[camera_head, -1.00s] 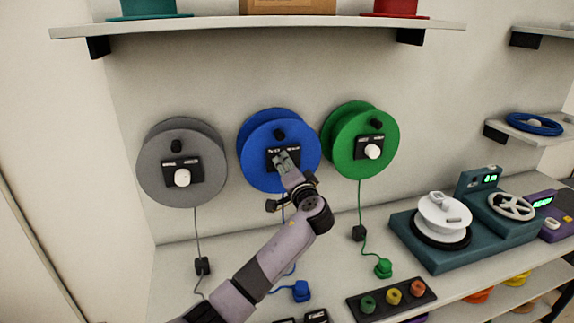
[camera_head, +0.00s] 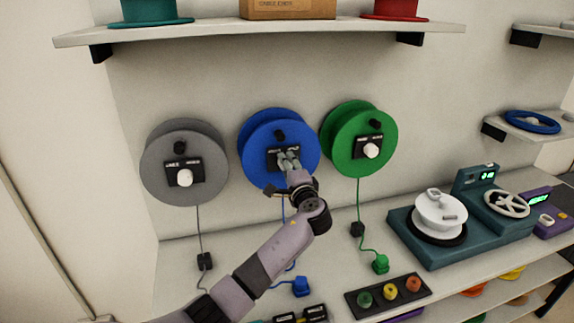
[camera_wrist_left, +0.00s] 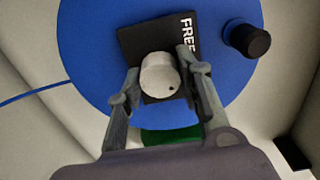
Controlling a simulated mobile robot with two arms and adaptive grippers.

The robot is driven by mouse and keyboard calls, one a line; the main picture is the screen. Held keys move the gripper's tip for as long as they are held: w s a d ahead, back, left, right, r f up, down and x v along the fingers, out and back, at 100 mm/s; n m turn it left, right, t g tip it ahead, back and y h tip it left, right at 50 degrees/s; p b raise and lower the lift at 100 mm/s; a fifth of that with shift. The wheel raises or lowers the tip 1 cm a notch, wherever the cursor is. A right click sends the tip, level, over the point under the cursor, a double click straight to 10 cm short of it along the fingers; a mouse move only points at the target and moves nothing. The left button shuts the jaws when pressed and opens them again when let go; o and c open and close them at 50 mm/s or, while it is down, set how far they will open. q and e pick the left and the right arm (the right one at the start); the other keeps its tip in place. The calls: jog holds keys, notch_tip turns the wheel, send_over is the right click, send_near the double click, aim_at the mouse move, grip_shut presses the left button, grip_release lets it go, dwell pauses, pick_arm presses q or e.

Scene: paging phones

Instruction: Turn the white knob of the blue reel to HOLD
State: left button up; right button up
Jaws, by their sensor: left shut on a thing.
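The blue reel (camera_head: 268,170) hangs on the wall between a grey and a green reel. Its black label plate (camera_wrist_left: 190,30) shows the word FREE in the left wrist view; the HOLD word is not readable there. The white knob (camera_wrist_left: 160,75) sits on this plate, with a small dark dot on its side. My left gripper (camera_wrist_left: 156,82) is shut on the white knob, one finger on each side of it. In the head view my left gripper (camera_head: 288,160) hides the knob. My right gripper is not in view.
The grey reel (camera_head: 160,190) and green reel (camera_head: 345,155) flank the blue one, each with its own white knob. A black crank peg (camera_wrist_left: 246,40) sticks out of the blue reel near the hand. Below is a bench with plugs and teal machines (camera_head: 430,255).

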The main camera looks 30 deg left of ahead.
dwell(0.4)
pick_arm(q)
jog(key=o, duration=1.2)
jog(key=v, duration=1.2)
